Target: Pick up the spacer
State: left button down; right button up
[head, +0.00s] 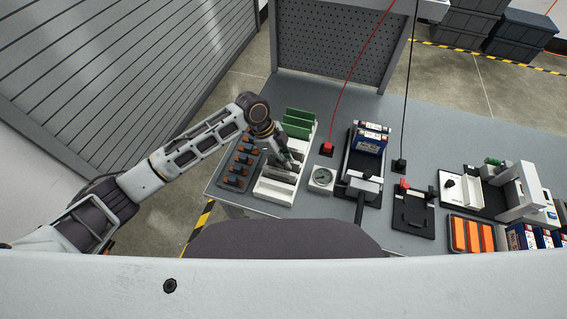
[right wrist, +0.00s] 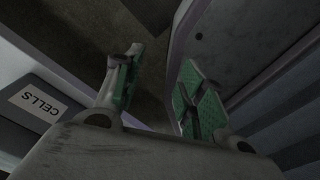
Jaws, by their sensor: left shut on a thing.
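My left gripper (head: 286,161) reaches down over a white slotted rack (head: 272,196) at the left end of the bench. It is shut on a thin grey plate, likely the spacer (head: 281,177), at the rack's middle slots. The fingers partly hide it, and I cannot tell whether it still touches the rack. My right gripper (right wrist: 158,92) shows only in the right wrist view. Its two green-padded fingers stand apart with nothing between them.
Green boards (head: 299,122) stand in the rack's far end. A red cable (head: 345,95) hangs nearby. A box labelled CELLS (right wrist: 38,103) is beside my right gripper.

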jog(key=shift+s, duration=0.1)
pick_arm(q)
jog(key=shift+r+b, duration=0.15)
jog(key=shift+b, duration=0.15)
jog(key=shift+r, duration=0.4)
notch_tip(320, 180, up, 9)
jog(key=shift+r, duration=0.2)
pick_arm(e)
jog(key=shift+d+f, duration=0.1)
jog(key=shift+f, duration=0.2)
jog(key=shift+s, duration=0.65)
jog(key=shift+w, duration=0.1)
